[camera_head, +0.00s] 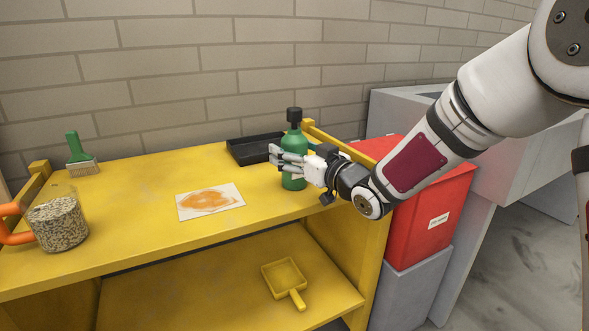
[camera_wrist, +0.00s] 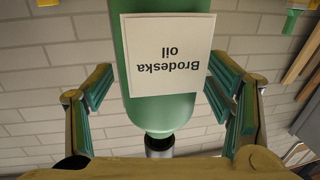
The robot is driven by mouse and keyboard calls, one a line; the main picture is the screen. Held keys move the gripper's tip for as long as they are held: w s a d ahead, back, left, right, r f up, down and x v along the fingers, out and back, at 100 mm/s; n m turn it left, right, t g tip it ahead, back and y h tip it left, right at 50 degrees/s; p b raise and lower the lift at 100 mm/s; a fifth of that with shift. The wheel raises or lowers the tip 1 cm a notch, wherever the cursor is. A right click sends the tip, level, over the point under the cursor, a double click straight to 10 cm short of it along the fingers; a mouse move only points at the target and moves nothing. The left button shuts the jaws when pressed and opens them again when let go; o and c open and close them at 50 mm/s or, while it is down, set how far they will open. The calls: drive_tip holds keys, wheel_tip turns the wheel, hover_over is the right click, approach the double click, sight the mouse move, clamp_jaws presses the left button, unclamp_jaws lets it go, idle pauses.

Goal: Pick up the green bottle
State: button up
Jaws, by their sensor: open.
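The green bottle (camera_head: 294,142), with a black cap, stands upright on the yellow workbench (camera_head: 130,220) near its right end. My gripper (camera_head: 279,157) reaches in from the right at the bottle's mid-height, its fingers overlapping the bottle in the head view. In the wrist view the bottle (camera_wrist: 165,112) appears upside down, its white label reading "Brodeska oil". It lies between the two spread fingers of my gripper (camera_wrist: 165,100), with visible gaps on both sides. The gripper is open. The fingers hide part of the bottle in the head view.
A black tray (camera_head: 250,150) lies behind the bottle. A stained sheet (camera_head: 209,201) lies to its left. A green-handled brush (camera_head: 80,160) and a jar of grains (camera_head: 57,222) stand farther left. A yellow scoop (camera_head: 284,276) is on the lower shelf. A red bin (camera_head: 428,215) stands right of the bench.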

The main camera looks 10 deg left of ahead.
drive_tip(key=c, duration=1.5)
drive_tip(key=shift+r, duration=0.1)
